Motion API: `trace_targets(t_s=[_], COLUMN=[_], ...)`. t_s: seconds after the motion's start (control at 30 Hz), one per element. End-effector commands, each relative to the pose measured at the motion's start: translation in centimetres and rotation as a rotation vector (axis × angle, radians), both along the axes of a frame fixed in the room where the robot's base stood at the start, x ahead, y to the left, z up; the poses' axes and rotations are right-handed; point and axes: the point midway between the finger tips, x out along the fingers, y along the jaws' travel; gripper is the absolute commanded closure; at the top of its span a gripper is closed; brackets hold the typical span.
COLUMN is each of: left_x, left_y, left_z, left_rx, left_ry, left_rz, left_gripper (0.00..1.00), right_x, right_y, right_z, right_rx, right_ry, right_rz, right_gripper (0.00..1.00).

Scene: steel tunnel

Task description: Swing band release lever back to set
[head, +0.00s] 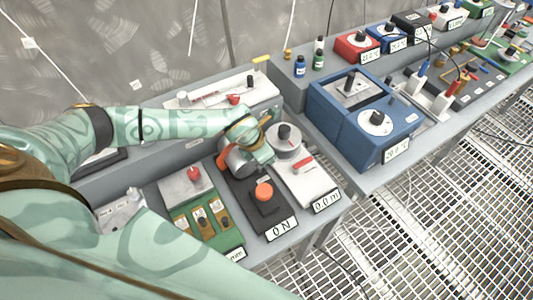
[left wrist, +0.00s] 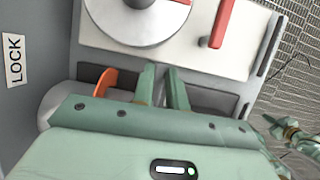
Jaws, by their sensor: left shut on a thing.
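My left gripper (head: 268,157) reaches down over the bench between a black unit labelled "0 N" (head: 244,190) and a white unit with a round dial (head: 302,188). An orange curved piece (left wrist: 105,82) stands just left of the fingers. A red lever (left wrist: 218,25) on the white plate is apart from them. I cannot tell which part is the band release lever. A green part (left wrist: 290,133), perhaps my right gripper, shows at the lower right.
A LOCK label (left wrist: 14,60) shows in the wrist view. Grating floor (head: 440,200) lies right of the bench.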

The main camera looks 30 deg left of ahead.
Motion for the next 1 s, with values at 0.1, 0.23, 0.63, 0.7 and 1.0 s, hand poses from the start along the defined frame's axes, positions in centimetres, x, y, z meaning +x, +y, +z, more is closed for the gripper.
trace_targets(t_s=[0.1,0.23,0.63,0.7,1.0], left_x=[0.1,0.1,0.0,-0.1,-2.2], left_y=[0.1,0.1,0.0,0.1,1.4], left_z=[0.1,0.1,0.1,0.6,6.8], left_rx=[-0.001,-0.001,0.0,-0.001,0.001], left_ry=[-0.003,-0.003,-0.001,-0.002,-0.005], left_rz=[0.004,0.004,0.001,0.0,0.0], left_gripper=[1.0,1.0,0.64,0.64,0.64], right_x=[0.0,0.0,0.0,0.0,0.3], right_y=[0.1,0.2,0.2,0.2,0.1], right_z=[0.0,0.0,0.0,0.2,1.7], right_rx=[0.001,0.002,0.002,0.002,0.002], right_ry=[0.0,0.0,0.0,0.0,-0.008], right_rz=[-0.001,-0.001,-0.001,-0.001,-0.001], right_gripper=[1.0,1.0,1.0,1.0,1.0])
